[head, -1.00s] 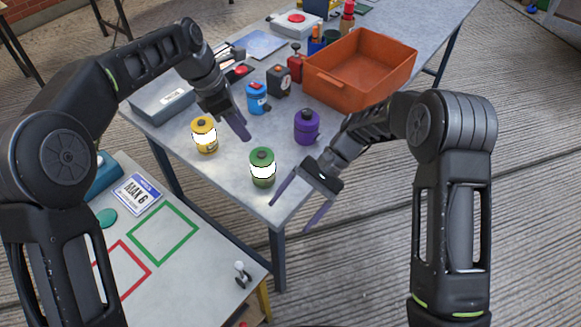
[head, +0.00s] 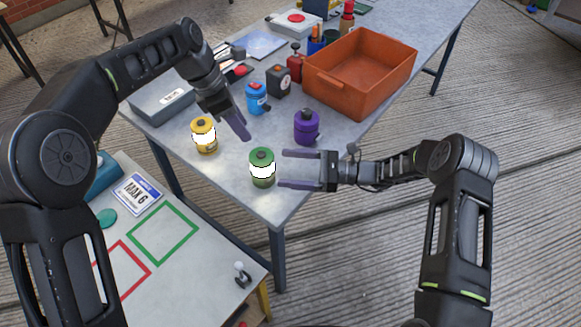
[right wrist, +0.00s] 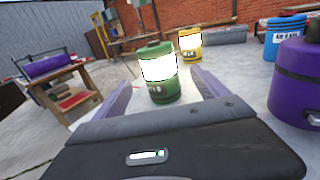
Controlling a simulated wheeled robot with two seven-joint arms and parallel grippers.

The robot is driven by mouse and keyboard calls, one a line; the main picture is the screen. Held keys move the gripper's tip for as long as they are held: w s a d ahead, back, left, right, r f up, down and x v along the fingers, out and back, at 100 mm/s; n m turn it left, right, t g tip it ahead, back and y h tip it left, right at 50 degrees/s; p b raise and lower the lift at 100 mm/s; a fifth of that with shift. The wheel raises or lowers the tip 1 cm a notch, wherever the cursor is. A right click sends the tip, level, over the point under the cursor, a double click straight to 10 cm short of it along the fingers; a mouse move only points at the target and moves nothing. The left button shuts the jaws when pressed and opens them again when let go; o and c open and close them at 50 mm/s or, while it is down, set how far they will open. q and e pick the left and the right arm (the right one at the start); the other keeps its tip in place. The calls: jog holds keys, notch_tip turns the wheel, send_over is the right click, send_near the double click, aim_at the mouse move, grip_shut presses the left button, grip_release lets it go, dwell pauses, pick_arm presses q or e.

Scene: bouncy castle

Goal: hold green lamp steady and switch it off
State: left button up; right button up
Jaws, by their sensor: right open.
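The green lamp (head: 262,181) stands upright near the front corner of the grey table, its white band glowing; it also shows in the right wrist view (right wrist: 165,92). My right gripper (head: 282,168) is open and points left at the lamp. In the right wrist view the lamp stands ahead, between the lines of the two fingers (right wrist: 160,84), and no finger visibly touches it. My left gripper (head: 246,138) hangs above the table, behind and left of the lamp. Its fingers look close together, and whether they are open or shut is unclear.
A glowing yellow lamp (head: 204,148) stands left of the green one. A purple lamp (head: 306,127) stands behind right, unlit, near my right gripper. A blue lamp (head: 257,104) and an orange crate (head: 385,92) are farther back. A lower table (head: 205,275) is at front left.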

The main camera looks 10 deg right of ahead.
aim_at(262, 166)
jog(key=shift+a, duration=0.1)
jog(key=x, duration=0.7)
jog(key=shift+a, duration=0.3)
jog(key=shift+c, duration=0.3)
grip_shut()
pick_arm(q)
grip_shut()
dwell(0.6)
dwell(0.8)
jog(key=shift+r, duration=0.1)
dwell(0.5)
